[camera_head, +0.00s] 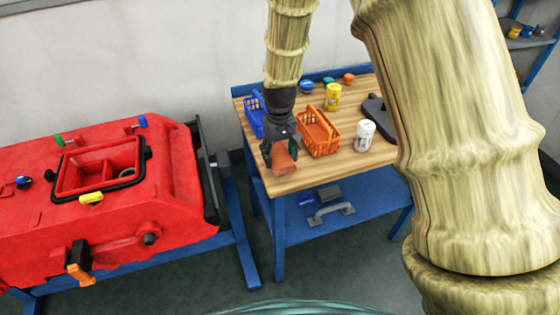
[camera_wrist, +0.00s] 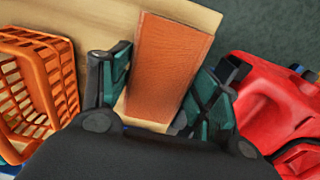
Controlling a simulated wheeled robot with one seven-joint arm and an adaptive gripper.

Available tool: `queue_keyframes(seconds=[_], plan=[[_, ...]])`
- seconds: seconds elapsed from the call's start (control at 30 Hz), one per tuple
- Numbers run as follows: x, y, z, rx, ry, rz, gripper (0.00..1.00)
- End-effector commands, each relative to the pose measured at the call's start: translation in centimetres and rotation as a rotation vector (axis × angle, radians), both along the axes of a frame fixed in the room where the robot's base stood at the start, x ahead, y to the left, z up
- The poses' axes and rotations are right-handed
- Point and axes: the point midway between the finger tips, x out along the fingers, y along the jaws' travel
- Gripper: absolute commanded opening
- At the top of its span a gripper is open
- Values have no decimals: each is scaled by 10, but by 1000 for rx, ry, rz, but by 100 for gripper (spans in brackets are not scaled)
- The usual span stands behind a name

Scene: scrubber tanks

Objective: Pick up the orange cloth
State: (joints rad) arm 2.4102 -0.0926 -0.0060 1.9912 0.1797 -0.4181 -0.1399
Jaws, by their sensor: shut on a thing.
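The orange cloth (camera_wrist: 166,68) is a flat, rectangular piece between the two fingers of my gripper (camera_wrist: 158,95) in the wrist view. My gripper is shut on it. In the head view the cloth (camera_head: 284,160) shows under my gripper (camera_head: 281,150), at the front left corner of the wooden tabletop. I cannot tell whether the cloth still touches the table. My fingers hide part of its sides.
An orange basket (camera_head: 318,133) stands right of my gripper, a blue basket (camera_head: 254,113) behind it. A white can (camera_head: 364,135) and yellow can (camera_head: 333,97) stand on the table (camera_head: 325,171). A red scrubber tank (camera_head: 110,215) is left, across a narrow gap.

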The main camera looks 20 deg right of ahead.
Motion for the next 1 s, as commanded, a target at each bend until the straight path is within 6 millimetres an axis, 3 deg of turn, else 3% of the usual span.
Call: queue_keyframes(seconds=[0.4,0.6,0.8,1.0], plan=[[-88,36,4,0,6,2,42],[-122,50,8,-1,5,2,42],[-140,58,11,0,5,1,42],[-146,61,12,0,4,0,42]])
